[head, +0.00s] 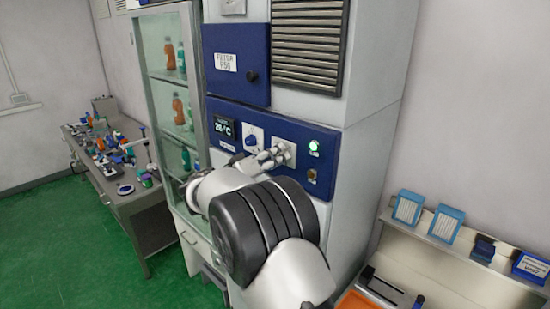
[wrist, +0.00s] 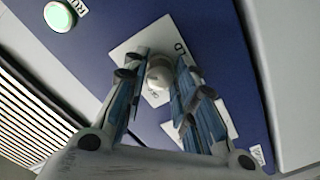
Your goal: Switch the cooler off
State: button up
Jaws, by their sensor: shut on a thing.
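The cooler's blue control panel (head: 232,112) is on the front of the tall grey cabinet, with a small display reading about 20 °C (head: 224,127). A green lamp (head: 314,146) is lit on the panel; it also shows in the wrist view (wrist: 58,17) beside letters starting "RU". My gripper (head: 272,157) is at the panel, left of the lamp. In the wrist view my gripper (wrist: 161,75) is shut on a pale round knob (wrist: 159,68) on a white plate (wrist: 125,50). The fingers hide part of the plate's lettering, so the knob's setting is unclear.
A blue knob (head: 249,141) on its own white plate is left of my gripper. A small brownish fitting (head: 312,176) is below the lamp. A glass-doored cabinet (head: 153,55) with bottles stands left. A bench with blue-and-white racks (head: 446,223) is at right.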

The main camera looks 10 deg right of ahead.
jog(key=shift+n+b, duration=0.3)
jog(key=n+b, duration=0.1)
jog(key=n, duration=1.1)
jog(key=shift+r+n, duration=0.15)
jog(key=shift+n, duration=0.15)
jog(key=n+p, duration=0.1)
jog(key=n, duration=0.3)
jog(key=shift+n+p, duration=0.3)
jog(key=shift+p, duration=0.05)
jog(key=o, duration=1.1)
jog(key=shift+c, duration=0.2)
